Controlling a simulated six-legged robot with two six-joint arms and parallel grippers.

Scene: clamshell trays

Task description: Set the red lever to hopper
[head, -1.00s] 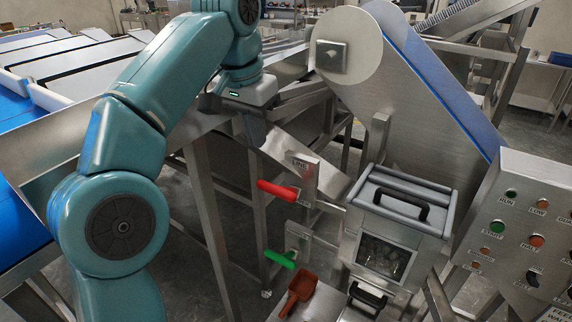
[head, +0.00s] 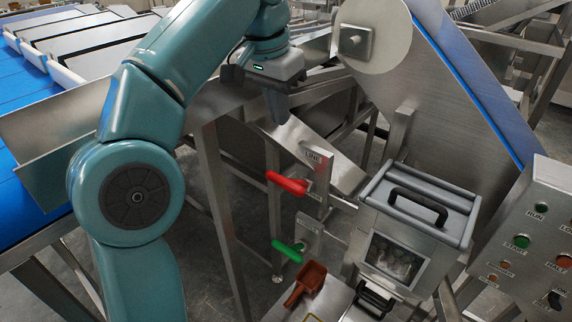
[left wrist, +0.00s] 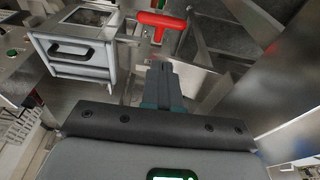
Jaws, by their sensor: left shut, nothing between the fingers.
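The red lever (head: 287,183) sticks out to the left from a metal plate labelled LINE at its upper part (head: 316,160). The lever handle lies nearly level, its left end slightly higher. In the left wrist view the red lever (left wrist: 161,20) shows at the top centre, beyond the fingertips. My left gripper (head: 277,112) is shut and empty, pointing down, above the lever and apart from it. It also shows in the left wrist view (left wrist: 163,72). My right gripper is not in view.
A green lever (head: 288,247) sits below the red one. A brown scoop (head: 306,283) lies lower down. A metal box with a black-handled lid (head: 417,206) stands to the right, and a button panel (head: 545,235) at the far right. A blue-edged conveyor (head: 470,80) rises behind.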

